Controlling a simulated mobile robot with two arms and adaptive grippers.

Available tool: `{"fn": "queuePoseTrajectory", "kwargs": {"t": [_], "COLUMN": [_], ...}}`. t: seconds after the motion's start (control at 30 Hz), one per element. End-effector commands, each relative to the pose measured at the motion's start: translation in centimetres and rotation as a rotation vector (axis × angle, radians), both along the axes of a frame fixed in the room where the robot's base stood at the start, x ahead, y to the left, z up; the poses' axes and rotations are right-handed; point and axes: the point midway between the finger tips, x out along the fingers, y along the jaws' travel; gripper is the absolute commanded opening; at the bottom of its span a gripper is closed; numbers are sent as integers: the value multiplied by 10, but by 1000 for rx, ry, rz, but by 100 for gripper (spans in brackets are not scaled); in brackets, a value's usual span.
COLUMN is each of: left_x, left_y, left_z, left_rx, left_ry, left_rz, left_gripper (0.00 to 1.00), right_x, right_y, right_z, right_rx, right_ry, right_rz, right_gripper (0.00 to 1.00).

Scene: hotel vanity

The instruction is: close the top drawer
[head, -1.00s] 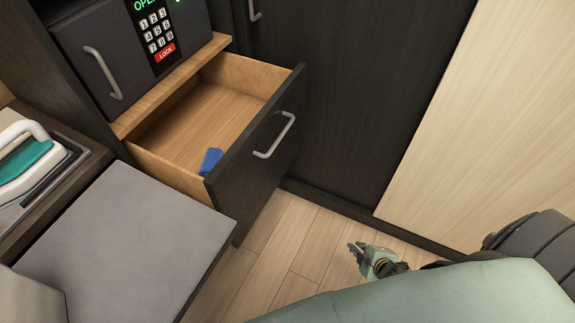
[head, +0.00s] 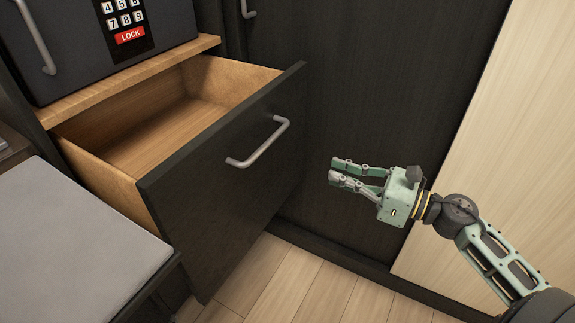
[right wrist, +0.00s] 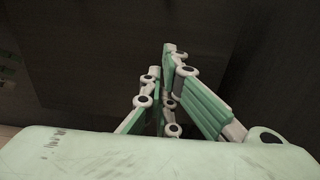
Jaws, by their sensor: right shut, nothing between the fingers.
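The top drawer (head: 225,165) stands pulled out below the safe. Its dark front carries a grey bar handle (head: 259,142). The part of its wooden inside that shows in the head view is bare. My right gripper (head: 334,171) is shut and empty, to the right of the drawer front and apart from the handle. In the right wrist view, its green and white fingers (right wrist: 166,75) show against a dark surface. My left gripper is not in view.
A dark safe (head: 75,60) with a keypad stands on a wooden shelf above the drawer. A grey-topped surface (head: 70,235) is at the lower left. Dark cabinet panels (head: 380,90) rise behind my right gripper. Pale wood floor (head: 290,285) is clear below.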

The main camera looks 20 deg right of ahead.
Motion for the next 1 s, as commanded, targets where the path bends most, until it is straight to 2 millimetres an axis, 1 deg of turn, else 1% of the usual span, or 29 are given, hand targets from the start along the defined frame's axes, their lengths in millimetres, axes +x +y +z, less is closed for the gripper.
{"fn": "queuePoseTrajectory", "kwargs": {"t": [0.3,0.6,0.8,1.0], "left_x": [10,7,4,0], "left_y": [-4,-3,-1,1], "left_z": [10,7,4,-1], "left_rx": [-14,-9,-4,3], "left_ry": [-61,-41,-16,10], "left_rz": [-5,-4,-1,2], "left_gripper": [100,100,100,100], "right_x": [41,78,97,105], "right_y": [31,59,74,81], "right_z": [2,2,2,1], "right_rx": [3,6,7,5], "right_ry": [-2,1,2,3], "right_rz": [-1,-3,-4,-4], "right_gripper": [0,0,0,0]}}
